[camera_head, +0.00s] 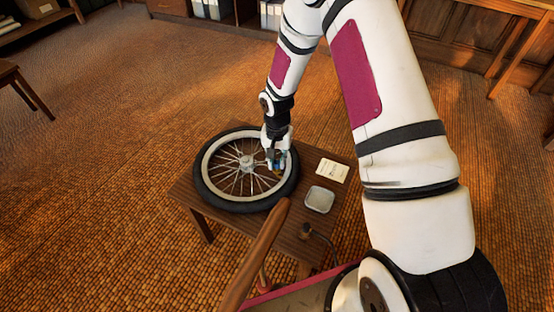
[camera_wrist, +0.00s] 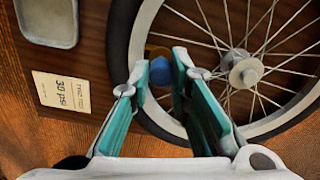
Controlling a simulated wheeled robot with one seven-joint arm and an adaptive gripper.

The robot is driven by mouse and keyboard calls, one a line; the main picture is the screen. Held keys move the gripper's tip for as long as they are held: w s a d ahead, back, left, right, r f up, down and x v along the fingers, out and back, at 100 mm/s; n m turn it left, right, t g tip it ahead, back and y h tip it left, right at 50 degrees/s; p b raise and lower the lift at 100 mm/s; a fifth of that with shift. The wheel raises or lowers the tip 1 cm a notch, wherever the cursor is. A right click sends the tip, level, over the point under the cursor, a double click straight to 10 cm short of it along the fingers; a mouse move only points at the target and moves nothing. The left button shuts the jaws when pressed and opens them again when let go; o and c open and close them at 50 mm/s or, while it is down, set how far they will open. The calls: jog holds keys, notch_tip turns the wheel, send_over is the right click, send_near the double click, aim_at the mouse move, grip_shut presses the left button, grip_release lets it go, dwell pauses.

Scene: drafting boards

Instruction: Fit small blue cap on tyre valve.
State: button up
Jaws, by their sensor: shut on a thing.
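A spoked wheel with a black tyre (camera_head: 212,194) and pale rim lies flat on a small wooden table (camera_head: 190,193); the tyre also shows in the wrist view (camera_wrist: 122,45). My gripper (camera_head: 277,163) is over the right side of the wheel, inside the tyre. In the wrist view its teal-padded fingers (camera_wrist: 162,82) are closed on the small blue cap (camera_wrist: 160,71). A brownish-yellow piece (camera_wrist: 155,51) shows just beyond the cap, near the rim; it may be the valve. I cannot tell whether the cap touches it.
A metal tray (camera_head: 319,200) stands right of the wheel, with a printed card (camera_head: 332,171) marked "30 psi" behind it. A dark fitting with a hose (camera_head: 306,232) is near the table's front edge. A wooden bar (camera_head: 258,252) rises in the foreground. Open floor lies to the left.

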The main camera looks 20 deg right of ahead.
jog(key=shift+f+b, duration=0.5)
jog(key=shift+f, duration=0.3)
jog(key=o, duration=0.8)
jog(key=shift+c, duration=0.2)
